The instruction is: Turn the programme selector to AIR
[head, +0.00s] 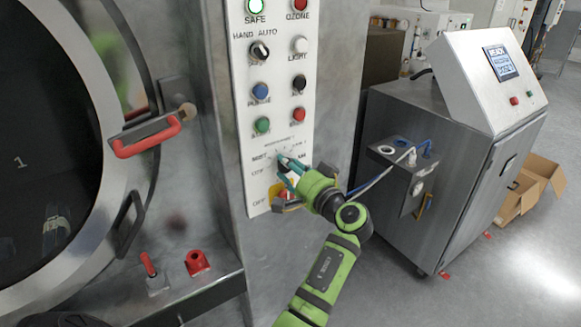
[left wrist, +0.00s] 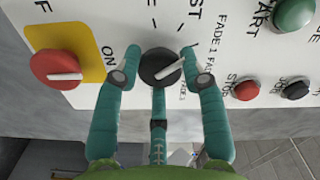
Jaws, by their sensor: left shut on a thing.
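The programme selector is a black round knob with a white pointer line, on the white control panel (head: 247,105). In the left wrist view the selector knob (left wrist: 160,66) sits between the fingertips of my left gripper (left wrist: 158,68), which is shut on it. The pointer slants right and slightly up in that view. In the head view my left gripper (head: 284,163) is at the lower part of the panel and hides most of the knob. Some scale marks and letters show around the knob, but I cannot read AIR. My right gripper is not in view.
A red rotary switch on a yellow plate (left wrist: 62,67) is close beside the selector. Push buttons and a HAND AUTO switch (head: 259,51) are higher on the panel. The round door with a red handle (head: 146,139) is at left; a steel cabinet (head: 447,170) stands right.

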